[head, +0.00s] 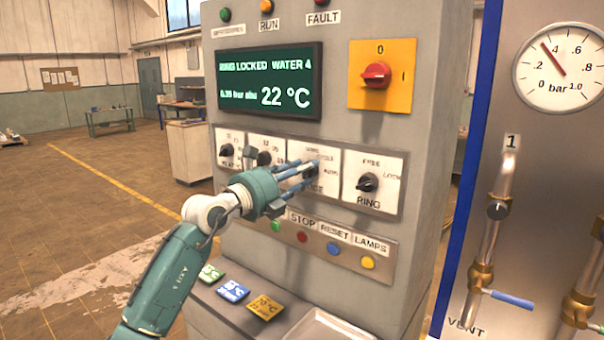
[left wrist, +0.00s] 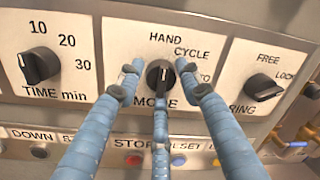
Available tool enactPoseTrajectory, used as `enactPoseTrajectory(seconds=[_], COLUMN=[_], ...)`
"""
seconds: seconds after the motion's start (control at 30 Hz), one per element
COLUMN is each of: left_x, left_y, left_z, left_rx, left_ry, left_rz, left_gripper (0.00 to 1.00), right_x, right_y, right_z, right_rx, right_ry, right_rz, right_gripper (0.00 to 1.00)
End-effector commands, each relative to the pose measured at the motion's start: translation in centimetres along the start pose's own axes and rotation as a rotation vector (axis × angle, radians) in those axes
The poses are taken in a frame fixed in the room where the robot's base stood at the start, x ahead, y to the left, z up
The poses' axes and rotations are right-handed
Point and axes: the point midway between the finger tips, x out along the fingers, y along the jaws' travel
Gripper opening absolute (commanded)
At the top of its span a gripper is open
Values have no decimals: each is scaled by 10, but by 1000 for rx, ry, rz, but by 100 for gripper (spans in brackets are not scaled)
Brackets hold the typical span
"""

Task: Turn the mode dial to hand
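The mode dial is a black knob on a white plate. In the left wrist view the mode dial (left wrist: 158,73) sits under HAND and CYCLE, with AUTO at its right partly covered by a finger. Its pale mark looks roughly upward, near HAND; the exact setting is hard to tell. My left gripper (head: 304,172) is in front of this plate in the head view, largely covering the dial. Its blue fingers are spread: one left of the knob, one right, one below. Gaps show at both sides; I cannot tell whether the lower finger touches. My right gripper is out of view.
The time dial (left wrist: 40,65) is left of the mode plate and the ring dial (head: 367,183) right of it. A row of push buttons (head: 333,248) runs below. A red switch (head: 376,75) and a display (head: 268,82) are above. Pipes and valves stand at right.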

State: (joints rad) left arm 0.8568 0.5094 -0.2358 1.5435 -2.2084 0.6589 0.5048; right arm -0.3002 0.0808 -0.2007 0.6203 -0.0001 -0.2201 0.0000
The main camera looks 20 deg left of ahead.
Motion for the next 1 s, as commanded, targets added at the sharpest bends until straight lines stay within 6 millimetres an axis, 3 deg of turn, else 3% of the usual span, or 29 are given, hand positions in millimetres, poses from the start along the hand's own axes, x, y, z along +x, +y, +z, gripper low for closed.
enactPoseTrajectory(seconds=[0.03, 0.33, 0.47, 0.8, 1.0], left_x=[-1, -1, -11, -80, -110], left_y=[-4, -1, 0, 1, 0], left_z=[7, 2, 1, 2, 2], left_rx=[3, 3, 2, 4, 2], left_ry=[-13, -4, -2, -4, -5], left_rz=[-6, -2, 0, 0, -1], left_gripper=[47, 50, 50, 50, 50], right_x=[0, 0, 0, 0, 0], right_y=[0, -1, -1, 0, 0], right_z=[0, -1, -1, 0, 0], right_rx=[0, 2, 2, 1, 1], right_ry=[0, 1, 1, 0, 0], right_rz=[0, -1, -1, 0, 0], right_gripper=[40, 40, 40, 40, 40])
